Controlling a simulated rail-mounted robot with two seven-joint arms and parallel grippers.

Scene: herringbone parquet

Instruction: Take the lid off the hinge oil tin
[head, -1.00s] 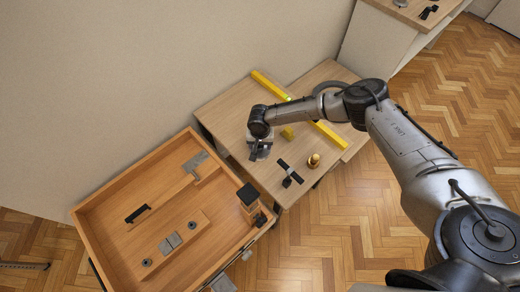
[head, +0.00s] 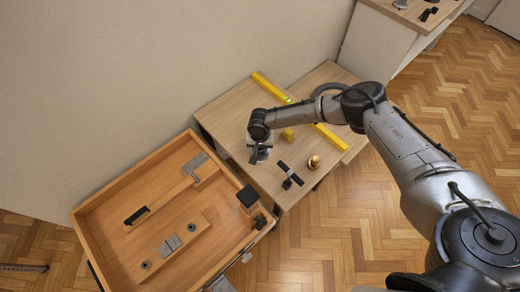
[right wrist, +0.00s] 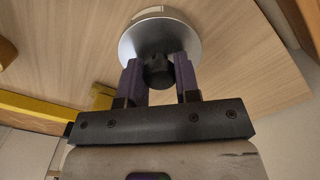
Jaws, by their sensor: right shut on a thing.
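The hinge oil tin shows in the right wrist view as a round silver metal piece with a black knob (right wrist: 158,71), its lid (right wrist: 135,42), over the wooden table top. My right gripper (right wrist: 159,76) is shut on the knob, with one purple-padded finger on each side. In the head view my right gripper (head: 258,158) points down over the table's left part and mostly hides the tin. I cannot tell whether the lid is seated on the tin or apart from it. My left gripper is not in view.
A yellow spirit level (head: 328,136) lies across the table (head: 222,112). A brass piece (head: 313,162) and a black tool (head: 289,173) are right of the gripper. A wooden tray (head: 110,193) with hardware and a black-topped block (head: 248,196) is at left.

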